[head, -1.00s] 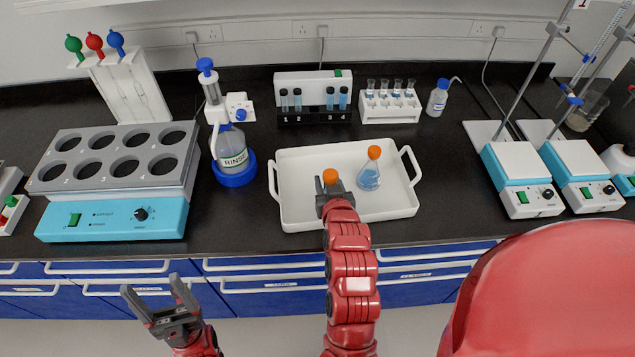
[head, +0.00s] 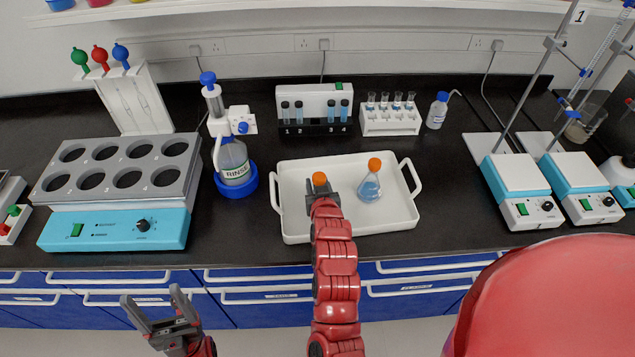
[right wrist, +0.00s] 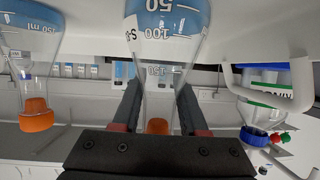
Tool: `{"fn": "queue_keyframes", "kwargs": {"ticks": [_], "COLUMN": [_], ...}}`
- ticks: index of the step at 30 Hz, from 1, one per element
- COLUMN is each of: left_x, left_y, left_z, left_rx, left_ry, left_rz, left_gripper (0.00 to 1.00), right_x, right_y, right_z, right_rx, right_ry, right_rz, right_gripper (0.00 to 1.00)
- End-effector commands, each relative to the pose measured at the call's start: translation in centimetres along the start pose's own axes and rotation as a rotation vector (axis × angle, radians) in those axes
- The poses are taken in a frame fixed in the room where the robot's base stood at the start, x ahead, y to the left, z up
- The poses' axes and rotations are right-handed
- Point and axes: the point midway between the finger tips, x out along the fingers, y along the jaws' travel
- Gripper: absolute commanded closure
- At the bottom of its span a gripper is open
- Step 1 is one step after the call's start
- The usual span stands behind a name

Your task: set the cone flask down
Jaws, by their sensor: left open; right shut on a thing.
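The held cone flask has an orange stopper (head: 319,179) and is over the left half of the white tray (head: 290,225). My right gripper (head: 321,197) is shut on its neck. In the right wrist view, which appears upside down, the clear flask with blue liquid (right wrist: 165,50) sits between the fingers. Its base is out of frame there and hidden in the head view, so I cannot tell whether it touches the tray. A second cone flask (head: 370,186) stands in the tray's right half, apart from it. My left gripper (head: 152,312) is open and empty in front of the bench.
A rinse bottle (head: 233,162) stands left of the tray, beside a multi-well heater (head: 115,225). A vial block (head: 315,127) and a tube rack (head: 390,121) stand behind. Two stirrer plates (head: 520,180) are on the right.

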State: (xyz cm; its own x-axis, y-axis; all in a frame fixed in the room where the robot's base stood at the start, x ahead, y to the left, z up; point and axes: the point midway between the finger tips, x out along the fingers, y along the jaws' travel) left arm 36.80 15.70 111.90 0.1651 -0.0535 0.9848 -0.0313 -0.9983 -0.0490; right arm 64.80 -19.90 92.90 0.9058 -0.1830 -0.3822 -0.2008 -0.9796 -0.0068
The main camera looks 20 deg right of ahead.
Motion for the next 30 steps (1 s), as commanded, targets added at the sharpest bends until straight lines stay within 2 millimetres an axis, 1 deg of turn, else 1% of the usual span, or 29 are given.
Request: {"fn": "queue_keyframes", "kwargs": {"ticks": [5, 6, 10, 11, 18, 21, 23, 26, 30], "left_x": [-0.3, -0.3, -0.2, -0.2, -0.2, 0.1, -0.2, -0.5, -0.9], "left_y": [0.0, 0.0, 0.0, 0.0, 0.0, 0.0, 0.0, 0.0, 0.1], "left_z": [0.1, 0.1, 0.0, 0.0, 0.0, 0.0, 0.0, 0.1, 0.2], "left_rx": [0.000, 0.000, 0.000, 0.000, 0.000, 0.000, 0.000, 0.000, 0.000], "left_ry": [0.000, 0.000, 0.000, 0.000, 0.000, 0.000, 0.000, 0.000, 0.000], "left_rz": [0.000, 0.000, 0.000, 0.000, 0.000, 0.000, 0.000, 0.000, 0.000], "left_gripper": [0.26, 0.26, 0.26, 0.26, 0.26, 0.26, 0.26, 0.26, 0.26], "right_x": [0.1, 0.1, 0.1, 0.1, 0.1, -0.1, -0.3, -1.3, -3.6], "right_y": [0.0, 0.0, 0.0, 0.0, 0.0, 0.0, -0.1, -0.2, -0.2], "right_z": [0.3, 0.3, 0.3, 0.3, 0.3, -0.1, 0.1, 0.4, 0.2], "right_rx": [0.000, 0.000, 0.000, 0.000, 0.000, 0.000, -0.001, -0.002, -0.003], "right_ry": [0.000, 0.000, -0.001, -0.001, -0.001, -0.001, -0.001, -0.005, 0.001], "right_rz": [0.000, 0.000, 0.000, 0.000, 0.000, -0.001, -0.001, -0.004, -0.003], "right_gripper": [1.00, 0.54, 0.30, 0.27, 0.27, 0.27, 0.27, 0.27, 0.27]}}
